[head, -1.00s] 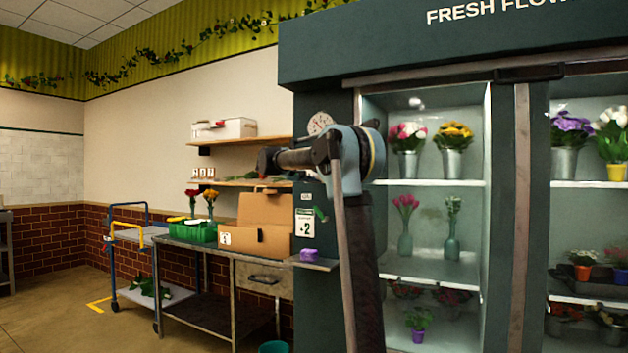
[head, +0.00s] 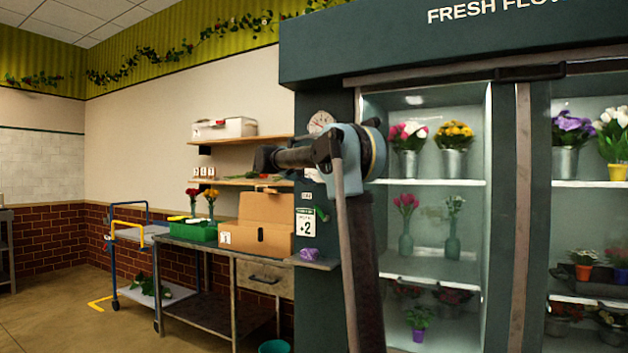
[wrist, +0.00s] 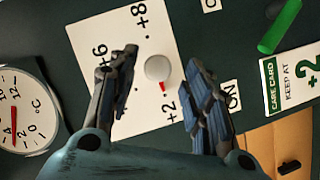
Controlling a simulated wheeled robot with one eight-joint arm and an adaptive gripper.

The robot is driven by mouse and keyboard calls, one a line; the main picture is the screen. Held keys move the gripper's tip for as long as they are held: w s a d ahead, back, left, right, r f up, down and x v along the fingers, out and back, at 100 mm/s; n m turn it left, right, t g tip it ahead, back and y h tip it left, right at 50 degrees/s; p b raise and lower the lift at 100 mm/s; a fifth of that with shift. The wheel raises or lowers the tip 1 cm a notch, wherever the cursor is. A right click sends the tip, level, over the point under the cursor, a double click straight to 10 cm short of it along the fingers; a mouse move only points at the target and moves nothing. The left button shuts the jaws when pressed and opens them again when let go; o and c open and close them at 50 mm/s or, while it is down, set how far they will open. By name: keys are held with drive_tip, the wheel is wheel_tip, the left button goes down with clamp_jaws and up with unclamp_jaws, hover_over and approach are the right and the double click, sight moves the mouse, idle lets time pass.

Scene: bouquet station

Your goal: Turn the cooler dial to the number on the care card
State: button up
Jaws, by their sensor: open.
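The dial's white round knob (wrist: 157,68) sits on a white plate (wrist: 127,38) in the wrist view. Its red mark points down toward the +2 label. The +6 and +8 labels also show. My gripper (wrist: 162,62) is open, with one finger on each side of the knob, and I see gaps between fingers and knob. In the head view my gripper (head: 264,158) is in front of the cooler's side, and the dial is hidden there. The care card (wrist: 288,85) reads "KEEP AT +2"; it also shows in the head view (head: 306,222).
A round °C gauge (wrist: 22,108) is left of the dial plate. A green stick-like thing (wrist: 280,25) and an "ON" label (wrist: 232,95) are on the right. A cardboard box (head: 252,222) and green crate (head: 203,232) stand on the bench below.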

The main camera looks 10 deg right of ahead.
drive_tip(key=v, duration=1)
drive_tip(key=shift+a, duration=0.3)
drive_tip(key=shift+s+f, duration=0.1)
drive_tip(key=s+d+f+g+y, duration=0.3)
drive_tip(key=s+d+f, duration=0.5)
drive_tip(key=s+f, duration=0.45)
drive_tip(key=s+d+f+g+y, duration=0.25)
drive_tip(key=s+d+f, duration=0.45)
drive_tip(key=s+f, duration=0.5)
drive_tip(key=s+a+f+y, duration=0.2)
drive_tip(key=s+f+y, duration=0.1)
drive_tip(key=s+f, duration=1)
drive_tip(key=s+a+f+m+g+y, duration=0.1)
drive_tip(key=s+a+f+y, duration=0.2)
drive_tip(key=s+f, duration=1)
drive_tip(key=shift+f+y, duration=0.7)
drive_tip(key=shift+y, duration=0.05)
